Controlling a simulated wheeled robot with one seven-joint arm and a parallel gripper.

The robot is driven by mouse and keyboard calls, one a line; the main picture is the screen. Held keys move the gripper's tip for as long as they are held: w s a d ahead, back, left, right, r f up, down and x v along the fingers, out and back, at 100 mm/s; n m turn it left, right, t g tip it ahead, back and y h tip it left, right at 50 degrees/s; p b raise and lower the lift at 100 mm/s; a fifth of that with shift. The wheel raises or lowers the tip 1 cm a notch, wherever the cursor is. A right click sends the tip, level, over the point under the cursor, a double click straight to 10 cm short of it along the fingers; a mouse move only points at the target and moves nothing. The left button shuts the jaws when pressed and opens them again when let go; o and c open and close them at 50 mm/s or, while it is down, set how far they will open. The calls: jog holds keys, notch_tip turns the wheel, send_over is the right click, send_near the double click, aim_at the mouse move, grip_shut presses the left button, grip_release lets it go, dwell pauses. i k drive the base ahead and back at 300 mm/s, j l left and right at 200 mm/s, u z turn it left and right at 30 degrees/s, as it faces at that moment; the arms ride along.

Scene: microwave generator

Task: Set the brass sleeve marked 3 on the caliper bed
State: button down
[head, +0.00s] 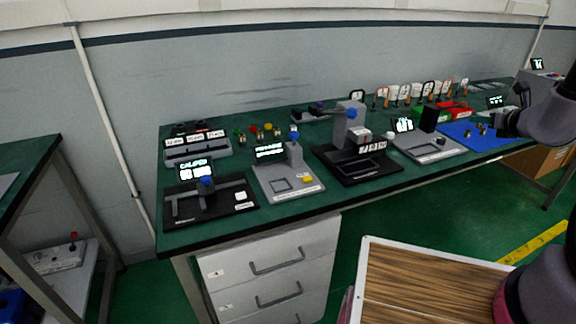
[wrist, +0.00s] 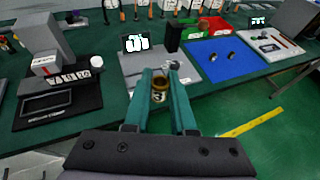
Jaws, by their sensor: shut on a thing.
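My gripper (wrist: 160,90) is shut on a brass sleeve (wrist: 160,86), held upright between its teal fingers above the bench's front edge. A label lies partly behind the fingers; I cannot read the sleeve's own mark. In the head view my gripper (head: 502,126) is at the far right, over the blue mat (head: 455,138), and the held sleeve is too small to make out. The caliper (head: 220,212), a black base with grey bars and a lit CALIPER display, stands at the bench's far left end, well away from my gripper. Its bed looks empty.
Small parts (wrist: 222,57) lie on the blue mat. Between the mat and the caliper stand a grey plate with a display (head: 425,147), a black-based grey device (head: 350,155) and a grey gauge (head: 290,180). Tools line the bench's back. A wooden-topped surface (head: 420,285) is nearer.

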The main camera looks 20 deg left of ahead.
aim_at(188, 207)
jog(key=k+j, duration=0.15)
jog(key=j, duration=0.2)
jog(key=k+j, duration=0.2)
jog(key=j, duration=0.15)
jog(key=k+j, duration=0.15)
jog(key=j, duration=0.2)
jog(key=k+j, duration=0.2)
jog(key=j, duration=0.15)
jog(key=k+j, duration=0.15)
jog(key=j, duration=0.2)
jog(key=k+j, duration=0.15)
jog(key=j, duration=0.2)
jog(key=k+j, duration=0.1)
jog(key=j, duration=0.45)
jog(key=k+j, duration=0.15)
jog(key=j, duration=0.4)
jog(key=k+j, duration=0.1)
jog(key=j, duration=0.45)
jog(key=k+j, duration=0.1)
jog(key=j, duration=0.45)
jog(key=k+u, duration=0.05)
